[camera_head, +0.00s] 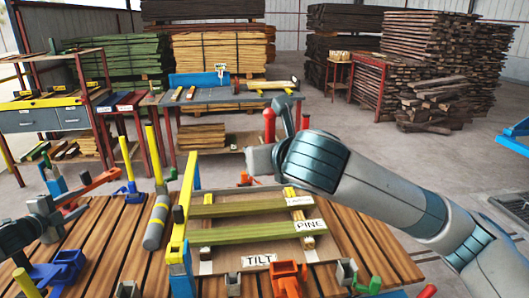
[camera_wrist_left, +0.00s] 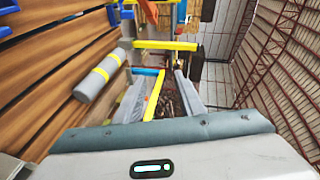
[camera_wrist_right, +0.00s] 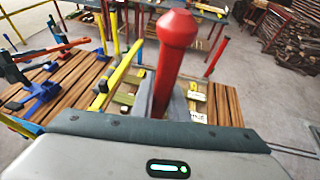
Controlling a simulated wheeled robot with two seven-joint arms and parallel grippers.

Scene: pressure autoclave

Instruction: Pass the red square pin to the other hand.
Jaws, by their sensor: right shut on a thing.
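The red pin (camera_wrist_right: 174,60) stands in my right gripper (camera_wrist_right: 165,98) in the right wrist view. It has a thick shaft and a wider, tapered head pointing away from the palm; its lower end is hidden between the fingers. In the head view my right arm reaches in from the right, and its hand is raised above the far side of the work board, with fingers partly hidden. My left gripper (camera_wrist_left: 158,90) is open and empty in the left wrist view. In the head view it is low at the left edge, well apart from the right hand.
A bench (camera_head: 235,96) and timber stacks are behind.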

